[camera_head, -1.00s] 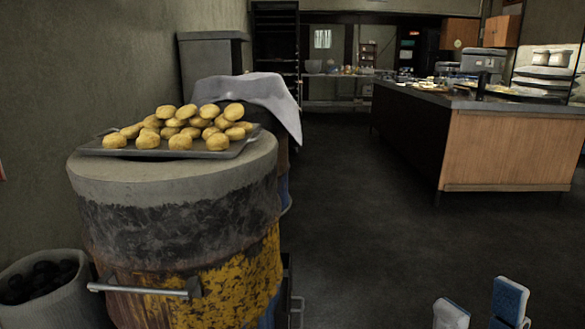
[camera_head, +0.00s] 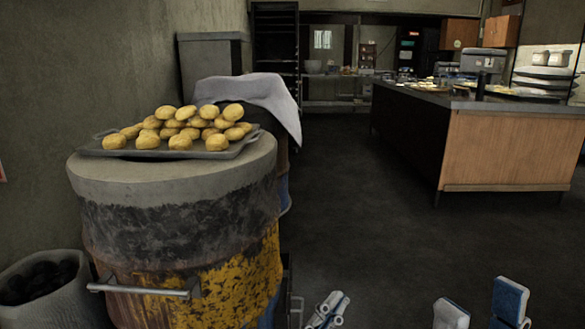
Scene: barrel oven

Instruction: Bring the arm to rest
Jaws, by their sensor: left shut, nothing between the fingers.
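My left gripper (camera_head: 326,310) shows at the bottom edge of the head view, right of the barrel. It is shut and empty, tilted, and clear of the barrel. My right gripper (camera_head: 480,308) is at the bottom right, its two blue-and-white fingers apart with nothing between them. The rest of both arms is out of view below.
The barrel oven (camera_head: 180,235) stands at left, with a metal handle (camera_head: 145,288) on its front. A tray (camera_head: 220,153) of several round buns rests on its top. A bin (camera_head: 25,312) of dark lumps stands at lower left. A wooden counter (camera_head: 505,150) is at right; open floor lies between.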

